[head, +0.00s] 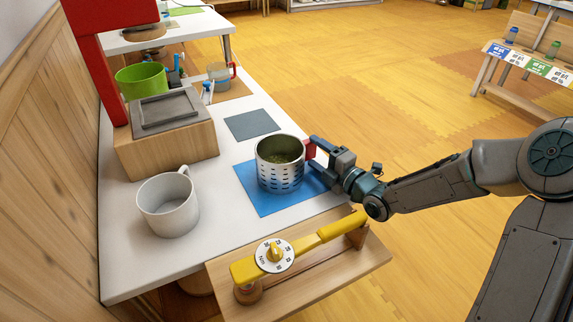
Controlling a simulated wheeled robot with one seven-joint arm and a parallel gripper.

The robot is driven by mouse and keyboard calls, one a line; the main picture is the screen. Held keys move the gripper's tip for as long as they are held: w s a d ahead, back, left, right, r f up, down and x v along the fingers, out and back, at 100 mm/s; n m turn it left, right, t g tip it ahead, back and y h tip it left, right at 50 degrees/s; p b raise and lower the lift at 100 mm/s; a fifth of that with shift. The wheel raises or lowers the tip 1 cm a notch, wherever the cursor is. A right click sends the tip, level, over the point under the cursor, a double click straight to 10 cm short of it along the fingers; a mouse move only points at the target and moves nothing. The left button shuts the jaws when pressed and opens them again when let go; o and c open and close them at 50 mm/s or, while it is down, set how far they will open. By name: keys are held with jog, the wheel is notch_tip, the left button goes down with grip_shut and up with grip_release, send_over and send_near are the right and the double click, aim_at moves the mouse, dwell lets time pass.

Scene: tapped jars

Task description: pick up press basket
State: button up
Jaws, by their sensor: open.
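The press basket (280,177) is a silver metal cylinder with slots in its wall and a red handle (310,149) on its right side. It stands upright on a blue mat (262,207) on the white table, with some green stuff inside. My gripper (316,156) is at the right of the basket, its fingers open near the red handle. I cannot tell whether the fingers touch the handle or lie around it.
A white mug (168,205) stands left of the basket. A wooden block with a grey plate (168,113) and a red post (97,60) stand behind it. A yellow lever with a dial (275,255) is in front. A grey mat (251,125) lies bare behind the basket.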

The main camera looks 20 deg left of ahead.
aim_at(288, 161)
jog(key=b+x, duration=0.1)
jog(key=x, duration=0.4)
jog(key=c, duration=1.2)
jog(key=shift+r, duration=0.1)
